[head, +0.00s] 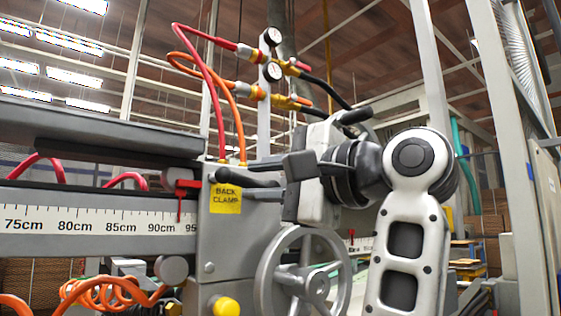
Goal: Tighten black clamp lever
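A yellow "BACK CLAMP" label (226,199) is on the grey machine housing (225,240) in the middle of the head view. A black clamp lever (247,179) sticks out to the right just above the label, with another dark bar close below it.
A grey handwheel (303,278) sits below my gripper. A yellow knob (226,306) is at the bottom. A ruler scale (90,221) runs left, with a red pointer (181,200). Pressure gauges (272,72) with red and orange hoses stand above.

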